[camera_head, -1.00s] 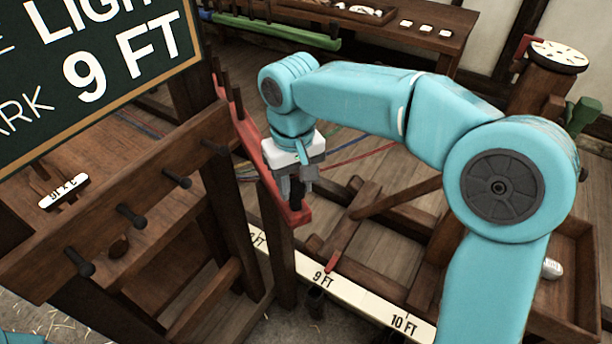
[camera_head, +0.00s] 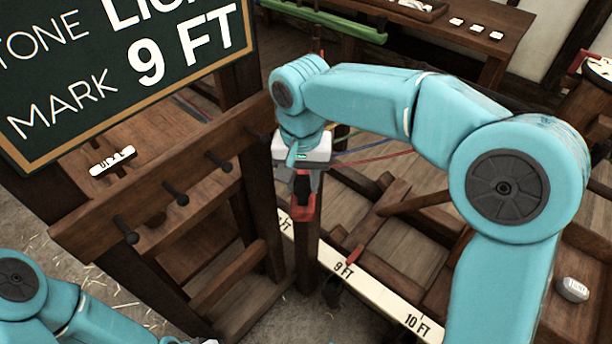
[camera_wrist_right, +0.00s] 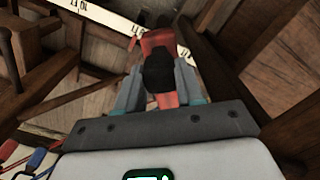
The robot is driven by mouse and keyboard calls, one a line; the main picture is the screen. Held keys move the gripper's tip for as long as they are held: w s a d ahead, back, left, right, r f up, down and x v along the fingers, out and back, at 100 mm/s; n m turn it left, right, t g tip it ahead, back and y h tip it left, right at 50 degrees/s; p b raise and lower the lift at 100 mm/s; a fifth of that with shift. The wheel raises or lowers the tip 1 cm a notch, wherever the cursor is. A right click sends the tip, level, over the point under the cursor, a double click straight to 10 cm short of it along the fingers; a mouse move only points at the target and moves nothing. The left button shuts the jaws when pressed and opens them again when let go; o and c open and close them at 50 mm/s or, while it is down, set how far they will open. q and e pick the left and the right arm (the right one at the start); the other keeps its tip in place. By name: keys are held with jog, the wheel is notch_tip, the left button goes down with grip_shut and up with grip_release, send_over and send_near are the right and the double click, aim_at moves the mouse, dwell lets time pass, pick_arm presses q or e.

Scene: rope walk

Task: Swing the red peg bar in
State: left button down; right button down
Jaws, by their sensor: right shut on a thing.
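The red peg bar (camera_head: 304,208) shows only at its near end, below my right gripper (camera_head: 304,184); the arm hides the rest. This end appears above the top of a wooden post (camera_head: 308,255); I cannot tell if they touch. My right gripper is shut on a black peg at the bar's end. In the right wrist view the black peg (camera_wrist_right: 158,72) sits between the two grey fingers, with the red bar (camera_wrist_right: 156,40) beyond and beneath it. My left arm shows at the lower left, but its gripper is out of frame.
A wooden rack with black pegs (camera_head: 175,192) stands at left, below a chalkboard (camera_head: 120,75) reading "MARK 9 FT". A white measuring strip (camera_head: 380,296) with foot marks runs past the post. A green bar (camera_head: 330,22) and a table (camera_head: 470,45) are behind.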

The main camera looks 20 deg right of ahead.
jog(key=shift+w+r, duration=0.1)
jog(key=shift+r, duration=0.05)
jog(key=c, duration=0.7)
grip_release()
notch_tip(320, 180, up, 16)
jog(key=p, duration=0.4)
jog(key=shift+r, duration=0.1)
